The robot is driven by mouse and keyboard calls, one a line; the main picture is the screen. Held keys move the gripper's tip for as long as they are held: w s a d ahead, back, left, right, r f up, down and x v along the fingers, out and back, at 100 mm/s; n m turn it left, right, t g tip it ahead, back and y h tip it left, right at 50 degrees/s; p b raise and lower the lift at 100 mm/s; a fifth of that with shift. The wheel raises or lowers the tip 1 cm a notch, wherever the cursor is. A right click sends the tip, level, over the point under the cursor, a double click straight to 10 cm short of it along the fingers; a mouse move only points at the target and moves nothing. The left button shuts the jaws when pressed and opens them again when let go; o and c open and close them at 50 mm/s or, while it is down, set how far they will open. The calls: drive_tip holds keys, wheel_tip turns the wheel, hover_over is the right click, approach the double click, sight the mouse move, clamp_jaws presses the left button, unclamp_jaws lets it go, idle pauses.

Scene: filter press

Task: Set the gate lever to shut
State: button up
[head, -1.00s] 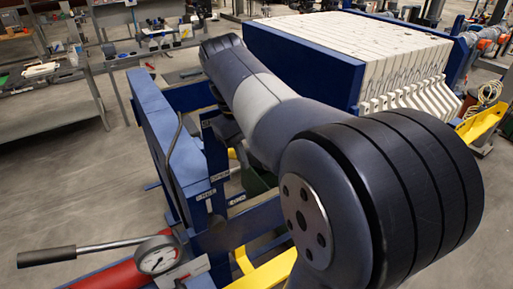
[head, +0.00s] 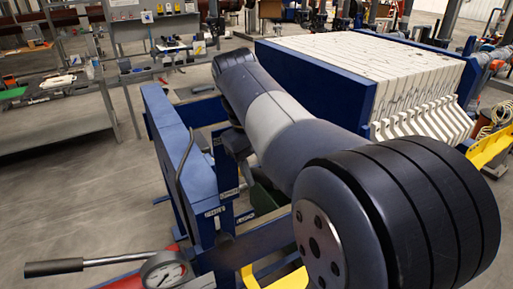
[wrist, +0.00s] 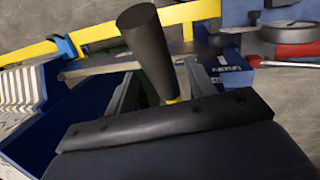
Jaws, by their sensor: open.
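A dark cylindrical grip (wrist: 148,45), which looks like the gate lever's handle, rises in the wrist view just beyond my gripper (wrist: 165,118). Only a dark bolted bar of my gripper shows there, with no visible hold on the grip. I cannot tell whether they touch. In the head view, white lettered plates, one of them a shut plate (head: 215,211), sit on the blue frame (head: 170,135). A thin bent grey rod (head: 182,160) stands against this frame. My arm hides the gripper and most of the lever area in the head view, so the lever's setting cannot be read.
The stack of white filter plates (head: 370,65) stands behind my arm. A pressure gauge (head: 165,271) and a long pump handle (head: 55,267) are at front left. A yellow rail (wrist: 90,35) crosses the wrist view. Open floor (head: 80,195) lies at left.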

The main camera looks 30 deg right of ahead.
drive_tip(key=v, duration=1)
drive_tip(key=shift+f, duration=0.1)
